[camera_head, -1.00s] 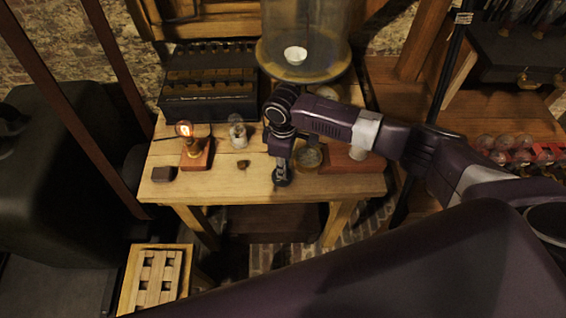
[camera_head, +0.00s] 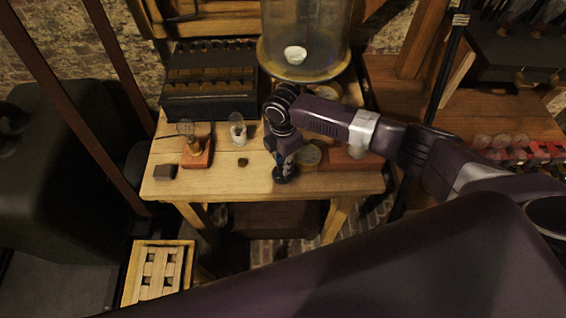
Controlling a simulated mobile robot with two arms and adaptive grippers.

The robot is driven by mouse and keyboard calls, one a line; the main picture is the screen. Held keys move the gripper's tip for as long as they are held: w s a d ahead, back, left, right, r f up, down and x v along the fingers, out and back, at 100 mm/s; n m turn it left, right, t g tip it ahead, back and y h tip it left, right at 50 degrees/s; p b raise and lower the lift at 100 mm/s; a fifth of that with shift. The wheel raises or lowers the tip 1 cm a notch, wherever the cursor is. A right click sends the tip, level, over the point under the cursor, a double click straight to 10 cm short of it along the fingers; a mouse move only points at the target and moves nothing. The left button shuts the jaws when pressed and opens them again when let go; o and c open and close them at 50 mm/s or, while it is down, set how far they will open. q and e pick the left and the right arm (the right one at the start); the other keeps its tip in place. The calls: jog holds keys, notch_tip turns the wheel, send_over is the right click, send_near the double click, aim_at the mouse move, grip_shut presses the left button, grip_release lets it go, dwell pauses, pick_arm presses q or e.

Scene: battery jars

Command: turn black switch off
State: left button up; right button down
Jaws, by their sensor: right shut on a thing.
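My right gripper (camera_head: 284,176) points down at the front part of the wooden table (camera_head: 222,185). It is shut on a small dark thing at its tips, which I take to be the black switch; the gripper hides nearly all of it. A bulb on a red-brown wooden base (camera_head: 199,158) stands at the table's left and is unlit. My left gripper is not in view.
A dark battery box (camera_head: 208,105) and a big glass jar (camera_head: 300,40) stand at the back. A small bulb (camera_head: 238,132), a dark block (camera_head: 166,172), a brown knob (camera_head: 243,162) and a round brass piece (camera_head: 309,156) are on the table. Its front left is mostly clear.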

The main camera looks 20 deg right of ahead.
jog(key=shift+w+n, duration=0.1)
jog(key=shift+n, duration=0.4)
jog(key=c, duration=1.7)
grip_release()
jog(key=shift+r, duration=0.1)
notch_tip(320, 180, up, 12)
jog(key=shift+f, duration=0.1)
